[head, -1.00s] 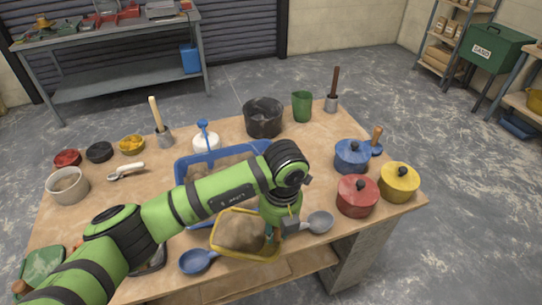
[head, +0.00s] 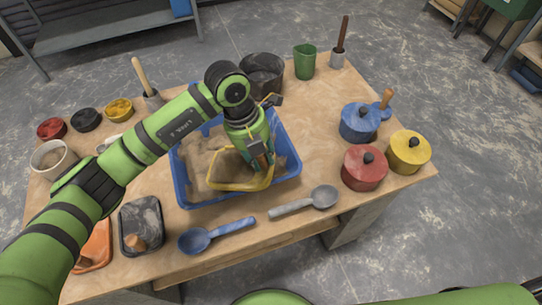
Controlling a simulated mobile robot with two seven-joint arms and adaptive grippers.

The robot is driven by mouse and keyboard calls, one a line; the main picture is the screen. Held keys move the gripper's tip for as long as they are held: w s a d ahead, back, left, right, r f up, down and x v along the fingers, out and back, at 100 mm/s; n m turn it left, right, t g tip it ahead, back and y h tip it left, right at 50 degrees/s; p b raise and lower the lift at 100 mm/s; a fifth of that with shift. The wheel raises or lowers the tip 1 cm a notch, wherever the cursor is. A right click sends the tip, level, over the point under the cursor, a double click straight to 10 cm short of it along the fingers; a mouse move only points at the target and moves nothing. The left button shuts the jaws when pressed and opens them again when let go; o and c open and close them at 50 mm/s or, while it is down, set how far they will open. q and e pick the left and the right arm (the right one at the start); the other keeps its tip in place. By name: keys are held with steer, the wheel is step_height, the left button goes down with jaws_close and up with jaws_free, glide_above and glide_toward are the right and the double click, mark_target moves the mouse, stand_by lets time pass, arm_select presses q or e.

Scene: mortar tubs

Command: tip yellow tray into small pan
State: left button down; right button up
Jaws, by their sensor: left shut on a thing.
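The yellow tray (head: 243,186) with a brown heap in it is held at its right side by my left gripper (head: 262,163). That gripper is shut on the tray's edge. The tray overlaps the front of a larger blue tub (head: 196,199) holding tan, sandy material; it looks roughly level, and I cannot tell how high it is above the tub. My right gripper is not in view.
A blue scoop (head: 197,241) and a grey spoon (head: 322,197) lie near the front edge. Lidded blue (head: 358,124), red (head: 363,170) and yellow (head: 409,155) pots stand at the right. A black bucket (head: 262,75) and green cup (head: 304,63) stand behind.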

arm_select(q)
steer(key=a+r+h, duration=0.1)
steer(key=w+a+r+h+b, duration=0.1)
steer(key=a+h, duration=0.1)
steer(key=shift+a+r+g, duration=0.15)
steer(key=shift+g, duration=0.25)
steer(key=a+h+b, duration=0.1)
steer(key=w+a+r+h+b, duration=0.1)
steer(key=a, duration=0.1)
steer(key=a+h+b, duration=0.1)
steer(key=h, duration=0.1)
steer(key=shift+w+a+r+g+b, duration=0.2)
steer(key=shift+a+g+b, duration=0.1)
steer(key=shift+g+b, duration=0.1)
steer(key=shift+w+a+r+g+h+b, duration=0.1)
steer(key=shift+a+r+g+h+b, duration=0.1)
steer(key=shift+a+r+h+b, duration=0.3)
steer(key=shift+w+a+r+g+h+b, duration=0.1)
steer(key=shift+a+r+g+h+b, duration=0.2)
steer(key=shift+a, duration=0.35)
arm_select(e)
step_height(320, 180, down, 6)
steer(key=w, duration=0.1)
arm_select(q)
steer(key=shift+f, duration=0.1)
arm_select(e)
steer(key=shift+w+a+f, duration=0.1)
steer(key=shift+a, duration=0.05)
